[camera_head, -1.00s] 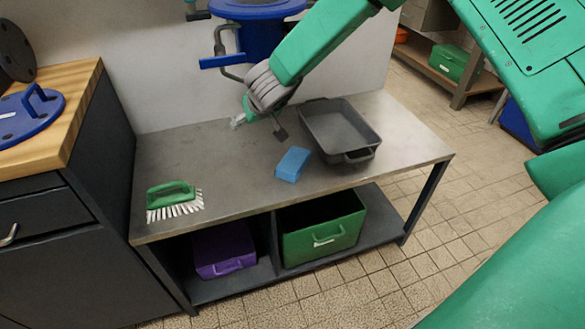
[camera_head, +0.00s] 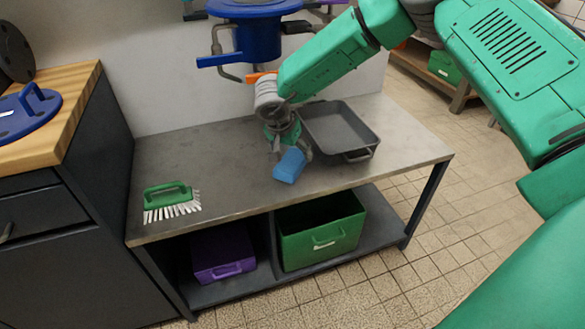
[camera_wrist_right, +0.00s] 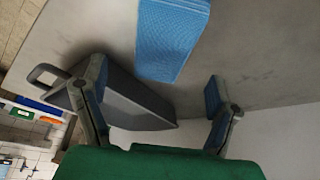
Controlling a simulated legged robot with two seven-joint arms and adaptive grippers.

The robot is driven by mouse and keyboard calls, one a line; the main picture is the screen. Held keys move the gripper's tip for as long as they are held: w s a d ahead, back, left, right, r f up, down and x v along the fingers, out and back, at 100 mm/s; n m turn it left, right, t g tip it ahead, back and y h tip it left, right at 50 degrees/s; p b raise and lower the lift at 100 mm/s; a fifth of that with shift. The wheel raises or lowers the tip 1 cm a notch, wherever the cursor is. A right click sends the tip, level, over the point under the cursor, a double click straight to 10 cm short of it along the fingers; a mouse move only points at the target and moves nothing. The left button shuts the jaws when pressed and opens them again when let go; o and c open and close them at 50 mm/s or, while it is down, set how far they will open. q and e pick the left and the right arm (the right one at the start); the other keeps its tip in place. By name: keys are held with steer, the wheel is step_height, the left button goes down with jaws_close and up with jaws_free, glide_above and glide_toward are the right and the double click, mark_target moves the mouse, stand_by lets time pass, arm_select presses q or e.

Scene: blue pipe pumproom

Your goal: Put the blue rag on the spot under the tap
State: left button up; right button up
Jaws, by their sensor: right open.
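The blue rag (camera_head: 289,166) is a folded blue block lying on the grey metal table (camera_head: 225,190), left of the grey tray. My right gripper (camera_head: 291,150) is pointed down at the rag's far end, with its fingers apart. In the right wrist view the rag (camera_wrist_right: 172,40) lies ahead of the open fingers (camera_wrist_right: 157,86), in line with the gap between them; nothing is gripped. The tap (camera_head: 222,58) on the blue pipe (camera_head: 260,35) hangs over the back of the table. Faint dark smudges mark the tabletop below it; I cannot tell the exact spot. My left gripper is out of view.
The grey tray (camera_head: 359,152) stands close to the right gripper. A green brush (camera_head: 168,198) with white bristles lies at the table's front left. A purple bin (camera_head: 222,254) and a green bin (camera_head: 322,237) sit on the lower shelf. The table's left middle is clear.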

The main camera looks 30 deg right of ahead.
mark_target(291, 160)
steer(key=b+x, duration=0.2)
steer(key=x, duration=0.1)
steer(key=b+x, duration=0.1)
steer(key=x, duration=0.1)
steer(key=shift+a+f, duration=0.2)
steer(key=shift+a, duration=0.2)
steer(key=shift+d, duration=0.2)
steer(key=shift+c, duration=1.3)
steer(key=c, duration=1)
steer(key=shift+r, duration=0.1)
steer(key=shift+c, duration=0.5)
